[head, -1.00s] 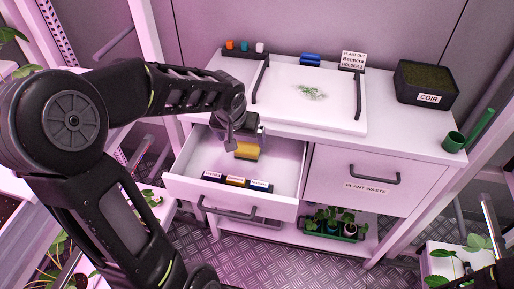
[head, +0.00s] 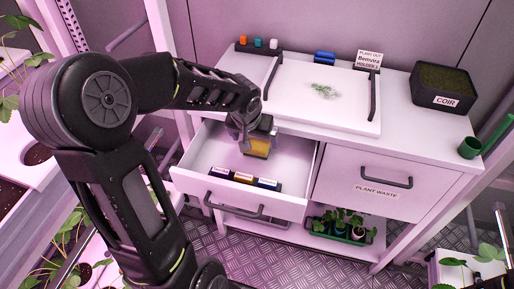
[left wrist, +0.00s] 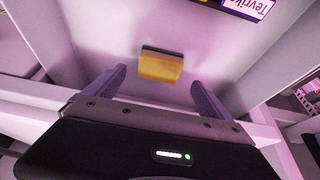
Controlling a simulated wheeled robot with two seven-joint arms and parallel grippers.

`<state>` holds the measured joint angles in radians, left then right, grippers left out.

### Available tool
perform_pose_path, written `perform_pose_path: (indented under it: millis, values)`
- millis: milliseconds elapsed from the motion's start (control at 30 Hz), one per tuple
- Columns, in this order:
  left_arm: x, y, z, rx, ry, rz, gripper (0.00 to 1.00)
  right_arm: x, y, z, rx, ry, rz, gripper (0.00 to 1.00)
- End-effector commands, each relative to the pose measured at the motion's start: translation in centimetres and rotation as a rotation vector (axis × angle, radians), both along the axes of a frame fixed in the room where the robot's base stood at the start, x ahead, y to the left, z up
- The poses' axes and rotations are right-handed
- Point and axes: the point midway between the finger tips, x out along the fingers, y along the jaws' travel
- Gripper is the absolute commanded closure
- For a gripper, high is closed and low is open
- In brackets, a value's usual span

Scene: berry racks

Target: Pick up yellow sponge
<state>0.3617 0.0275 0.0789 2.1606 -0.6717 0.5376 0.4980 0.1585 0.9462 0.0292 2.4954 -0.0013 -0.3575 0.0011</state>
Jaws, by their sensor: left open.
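The yellow sponge (head: 257,146), with a dark layer on one face, is in the open drawer (head: 208,157) of the white cabinet. My left gripper (head: 258,135) is over the drawer right at the sponge and partly covers it in the head view. In the left wrist view the sponge (left wrist: 161,66) lies ahead of the two open fingertips (left wrist: 158,78), roughly centred between them. A gap shows between each finger and the sponge, and nothing is held. My right gripper is not in view.
Several small labelled boxes (head: 243,179) lie along the drawer's front. A white tray (head: 340,120) with dark handles sits on the cabinet top, beside a black COIR box (head: 441,88). A closed PLANT WASTE drawer (head: 350,204) is to the right.

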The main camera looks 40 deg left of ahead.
Motion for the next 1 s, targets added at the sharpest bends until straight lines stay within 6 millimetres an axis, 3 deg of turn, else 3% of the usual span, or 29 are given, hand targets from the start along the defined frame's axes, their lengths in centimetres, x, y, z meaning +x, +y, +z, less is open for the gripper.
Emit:
perform_pose_path:
  millis: [167, 500, 1000]
  values:
    - [0.3, 0.1, -0.7, 0.0, 0.003, -0.001, 0.06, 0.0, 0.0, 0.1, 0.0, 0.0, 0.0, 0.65]
    - [1.8, 0.5, -4.7, 0.0, 0.001, -0.001, 0.06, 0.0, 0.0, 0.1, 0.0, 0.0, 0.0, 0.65]
    - [1.9, 0.5, -4.8, 0.0, 0.0, 0.0, 0.06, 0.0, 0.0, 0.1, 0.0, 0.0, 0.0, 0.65]
